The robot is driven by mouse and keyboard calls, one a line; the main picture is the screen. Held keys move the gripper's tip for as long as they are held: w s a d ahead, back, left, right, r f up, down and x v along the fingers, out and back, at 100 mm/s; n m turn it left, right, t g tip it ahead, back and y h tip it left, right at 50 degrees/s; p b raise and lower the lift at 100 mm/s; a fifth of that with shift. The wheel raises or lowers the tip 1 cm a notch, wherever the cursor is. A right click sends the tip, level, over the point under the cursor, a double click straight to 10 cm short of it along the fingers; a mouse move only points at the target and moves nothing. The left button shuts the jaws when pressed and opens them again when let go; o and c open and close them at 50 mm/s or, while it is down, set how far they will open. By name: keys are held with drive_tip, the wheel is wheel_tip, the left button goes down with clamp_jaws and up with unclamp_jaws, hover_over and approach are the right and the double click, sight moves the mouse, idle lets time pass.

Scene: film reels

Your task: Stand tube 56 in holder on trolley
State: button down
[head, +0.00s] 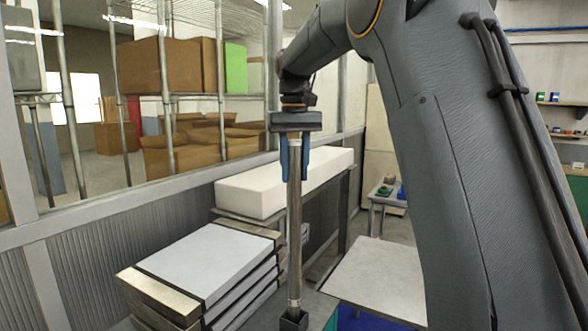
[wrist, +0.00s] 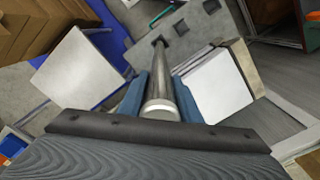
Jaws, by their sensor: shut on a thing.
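My gripper (head: 295,172) has blue fingers and is shut on the upper part of a long metal tube (head: 295,240), which hangs close to upright. In the wrist view the tube (wrist: 160,85) runs away from between the fingers (wrist: 160,95). No number is readable on it. Its lower end meets a dark square socket (head: 291,322) at the bottom of the head view. In the wrist view that end is at a dark square hole of the grey holder (wrist: 196,41), which has several holes. I cannot tell how deep the end sits.
A stack of pale panels with dark bands (head: 205,262) stands close left of the tube. A long white block (head: 285,182) lies on a bench behind. A pale tabletop (head: 378,275) is to the right. Shelving with brown boxes (head: 160,68) stands behind the window wall.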

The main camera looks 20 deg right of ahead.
drive_tip(key=c, duration=1.3)
unclamp_jaws()
drive_tip(key=shift+f, duration=0.1)
wheel_tip(320, 180, up, 12)
drive_tip(key=b, duration=0.3)
